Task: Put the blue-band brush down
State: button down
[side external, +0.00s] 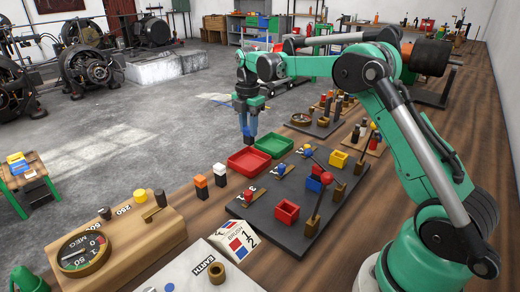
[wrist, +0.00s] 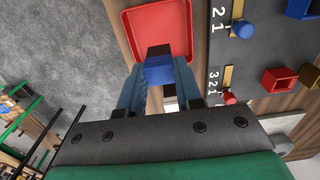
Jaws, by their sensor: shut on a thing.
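My gripper (side external: 249,136) is shut on the blue-band brush (wrist: 158,68), a small dark block with a blue band, held between the two blue fingers in the wrist view. In the wrist view the brush overlaps the lower part of the red tray (wrist: 131,40). The brush appears above the tray floor; I cannot tell the exact gap. The red tray looks empty apart from what the brush hides.
A green tray (side external: 277,155) stands just behind the red one. An orange-band block (side external: 201,182) and a white-band block (side external: 220,170) stand upright to the left. A dark board (side external: 262,212) with levers, knobs and small boxes lies right of the trays.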

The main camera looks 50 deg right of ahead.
aim_at(249, 144)
jog(key=shift+f, duration=3.15)
jog(key=shift+f, duration=0.15)
jog(key=c, duration=0.6)
grip_release()
